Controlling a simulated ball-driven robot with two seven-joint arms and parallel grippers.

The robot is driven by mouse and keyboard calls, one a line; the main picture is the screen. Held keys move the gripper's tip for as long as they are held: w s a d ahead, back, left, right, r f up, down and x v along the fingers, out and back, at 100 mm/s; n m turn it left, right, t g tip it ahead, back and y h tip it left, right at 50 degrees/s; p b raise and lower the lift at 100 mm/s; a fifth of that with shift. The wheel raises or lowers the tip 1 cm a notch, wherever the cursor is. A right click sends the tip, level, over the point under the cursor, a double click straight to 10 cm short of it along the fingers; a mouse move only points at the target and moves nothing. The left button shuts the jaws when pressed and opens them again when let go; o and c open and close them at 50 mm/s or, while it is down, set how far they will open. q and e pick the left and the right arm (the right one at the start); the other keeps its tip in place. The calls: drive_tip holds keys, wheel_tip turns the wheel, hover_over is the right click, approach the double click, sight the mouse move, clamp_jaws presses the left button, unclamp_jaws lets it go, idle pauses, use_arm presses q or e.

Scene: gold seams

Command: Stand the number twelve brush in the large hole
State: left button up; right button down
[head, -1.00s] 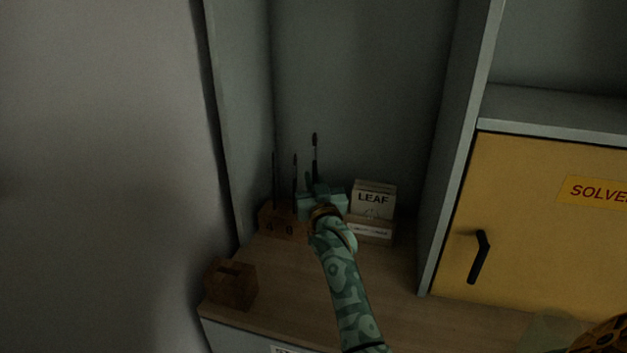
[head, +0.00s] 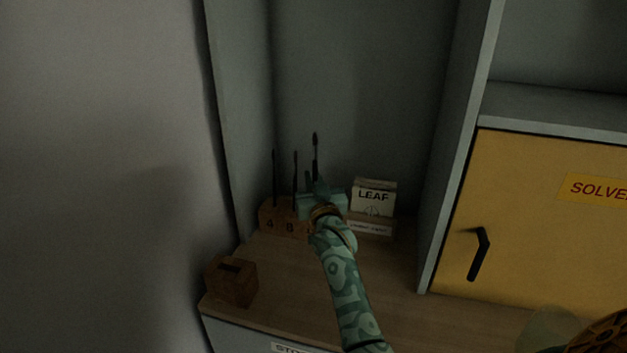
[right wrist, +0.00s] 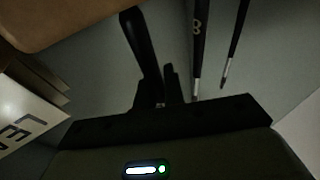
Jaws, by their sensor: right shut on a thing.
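The wooden brush block (head: 280,222) stands at the back left of the counter, with the marks 4 and 8 on its front. Its right part, where the large hole would be, is hidden behind my right gripper. Two thin dark brushes stand upright in it: the 4 brush (head: 274,178) and the 8 brush (head: 295,178). My right gripper (head: 316,188) is shut on a thicker dark brush (head: 315,143), taken as the number twelve, held upright. In the right wrist view this brush (right wrist: 143,48) shows a rounded handle end. The 8 brush (right wrist: 199,45) is beside it. My left gripper is not in view.
A holder with a LEAF packet (head: 373,197) stands close right of the gripper. A small wooden box (head: 231,285) sits at the counter's front left corner. A grey panel and a yellow cabinet door (head: 550,220) bound the right. The middle of the counter (head: 285,270) is clear.

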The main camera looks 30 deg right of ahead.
drive_tip(key=shift+f, duration=0.15)
drive_tip(key=shift+f, duration=0.45)
drive_tip(key=shift+f+b, duration=0.2)
drive_tip(key=shift+b, duration=0.15)
drive_tip(key=shift+f+b, duration=0.45)
drive_tip(key=shift+f, duration=0.65)
drive_tip(key=c, duration=1.4)
unclamp_jaws()
